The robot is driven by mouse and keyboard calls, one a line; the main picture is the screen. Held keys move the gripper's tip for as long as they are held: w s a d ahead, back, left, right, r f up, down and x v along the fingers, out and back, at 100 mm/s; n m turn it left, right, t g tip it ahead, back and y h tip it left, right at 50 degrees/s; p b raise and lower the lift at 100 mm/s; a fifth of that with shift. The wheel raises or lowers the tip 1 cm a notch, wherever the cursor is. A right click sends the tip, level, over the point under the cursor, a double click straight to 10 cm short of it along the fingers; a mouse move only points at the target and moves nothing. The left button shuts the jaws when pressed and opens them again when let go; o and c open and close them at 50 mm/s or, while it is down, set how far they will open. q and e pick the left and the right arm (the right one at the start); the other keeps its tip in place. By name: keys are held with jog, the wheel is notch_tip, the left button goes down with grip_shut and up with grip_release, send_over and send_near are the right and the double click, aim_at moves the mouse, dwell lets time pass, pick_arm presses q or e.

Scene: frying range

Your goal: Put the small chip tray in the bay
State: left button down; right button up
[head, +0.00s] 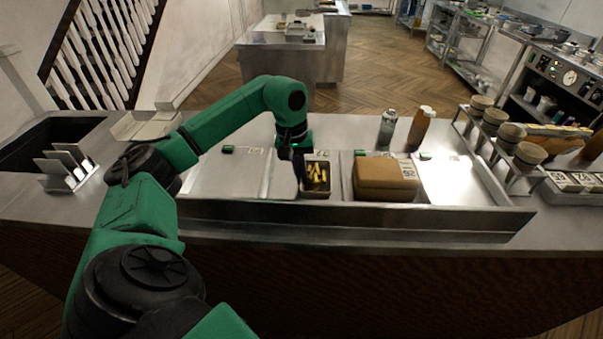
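The small chip tray (318,193) is a small dark container with yellow chips in it. It sits in a middle section of the sunken metal counter unit, near its front wall. My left gripper (302,178) points down at the tray's left side, close against its edge. Its fingers are dark and small, so I cannot tell whether they are open or grip the tray's wall. The bays are flat metal sections parted by thin dividers; the left bay (222,175) and the right bay (455,180) look empty. My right gripper is not in view.
A brown box (385,172) with a number label stands right of the tray. A clear bottle (388,127) and a brown bottle (420,128) stand behind it. A rack of cups (495,120) is at the right. A small holder (68,170) stands at the left.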

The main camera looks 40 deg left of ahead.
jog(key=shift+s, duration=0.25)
pick_arm(q)
jog(key=shift+f, duration=0.15)
jog(key=c, duration=1.1)
grip_release()
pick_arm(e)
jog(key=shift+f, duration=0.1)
pick_arm(q)
jog(key=r, duration=0.4)
jog(key=a+r, duration=0.1)
jog(key=r, duration=0.3)
jog(key=s+r, duration=0.1)
jog(key=r, duration=0.3)
jog(key=shift+a+r, duration=0.15)
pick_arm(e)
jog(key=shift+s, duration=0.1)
